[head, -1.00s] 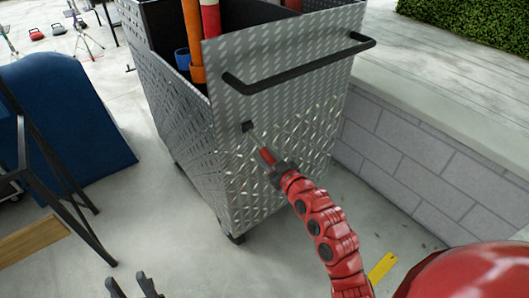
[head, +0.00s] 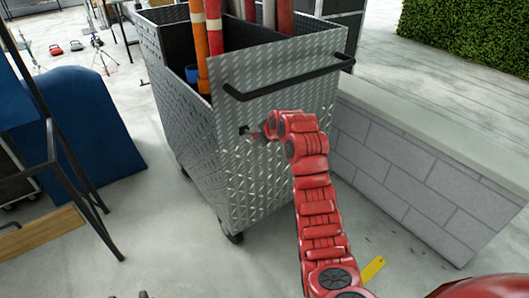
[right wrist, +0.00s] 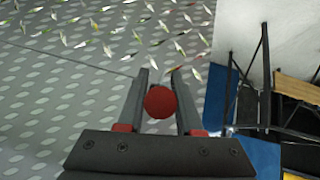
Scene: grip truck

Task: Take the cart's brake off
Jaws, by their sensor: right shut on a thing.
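The metal cart (head: 290,105) has diamond-plate walls and a black push bar (head: 290,77). A small dark brake pivot (head: 243,129) sits on its end wall below the bar. My right gripper (right wrist: 163,80) is shut on the round red brake handle (right wrist: 160,102), which shows between its two dark fingers in the right wrist view. In the head view my red wrist mostly hides the fingers and handle, just right of the pivot. Only a dark tip of my left gripper (head: 143,294) shows at the bottom edge; its opening cannot be seen.
Orange and red poles (head: 200,45) stand in the cart. A low block wall (head: 400,165) runs close along its right side. A blue padded object (head: 95,135) and a black metal frame (head: 60,150) are at left.

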